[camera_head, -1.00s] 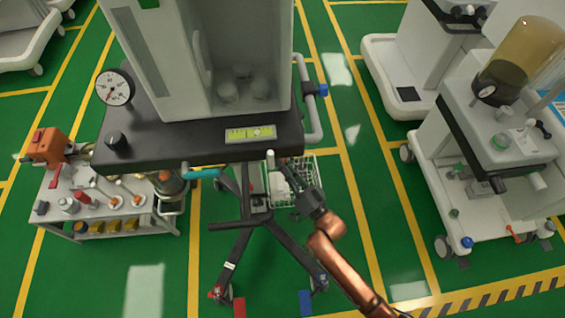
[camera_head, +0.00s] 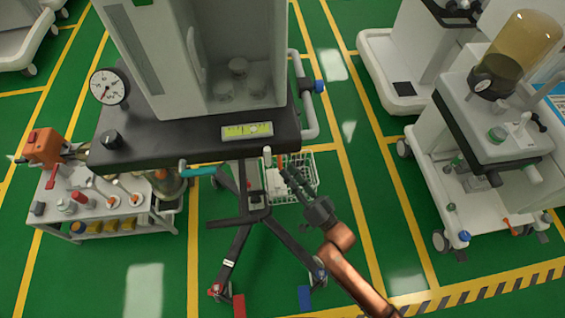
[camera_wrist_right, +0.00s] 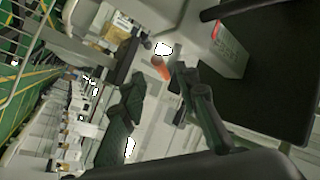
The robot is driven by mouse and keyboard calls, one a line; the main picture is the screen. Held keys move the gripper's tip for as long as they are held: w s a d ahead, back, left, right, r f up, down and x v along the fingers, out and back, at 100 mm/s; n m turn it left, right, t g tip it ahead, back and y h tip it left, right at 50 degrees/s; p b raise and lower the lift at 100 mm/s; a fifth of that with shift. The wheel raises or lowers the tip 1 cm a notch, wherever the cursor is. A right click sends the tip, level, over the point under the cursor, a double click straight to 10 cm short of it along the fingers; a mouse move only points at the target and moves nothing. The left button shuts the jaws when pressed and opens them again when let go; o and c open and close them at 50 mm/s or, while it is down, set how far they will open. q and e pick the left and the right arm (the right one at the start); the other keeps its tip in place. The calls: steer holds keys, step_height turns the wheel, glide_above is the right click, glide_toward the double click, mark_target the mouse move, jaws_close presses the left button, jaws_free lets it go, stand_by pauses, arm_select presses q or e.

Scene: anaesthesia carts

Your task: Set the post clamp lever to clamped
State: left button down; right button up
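Under the front edge of the black cart top, a small orange-red lever end (camera_head: 281,160) shows beside a pale knob (camera_head: 267,153). The orange piece also shows in the right wrist view (camera_wrist_right: 160,68), ahead of the fingers. A teal handle (camera_head: 200,171) sticks out under the same edge, further left. I cannot tell for sure which is the post clamp lever, or its setting. My right gripper (camera_head: 288,175) is just below the orange end, over the wire basket. Its fingers (camera_wrist_right: 160,108) are apart and nothing shows held between them. My left gripper is out of view.
The black cart top (camera_head: 185,143) carries a gauge (camera_head: 109,87) and a tall grey cabinet. A grey side rail (camera_head: 309,110) stands at its right. A wire basket (camera_head: 300,165) hangs below. Dark legs (camera_head: 235,255) spread on the green floor. Other carts stand left and right.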

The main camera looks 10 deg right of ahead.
steer(key=v, duration=0.6)
steer(key=shift+c, duration=0.6)
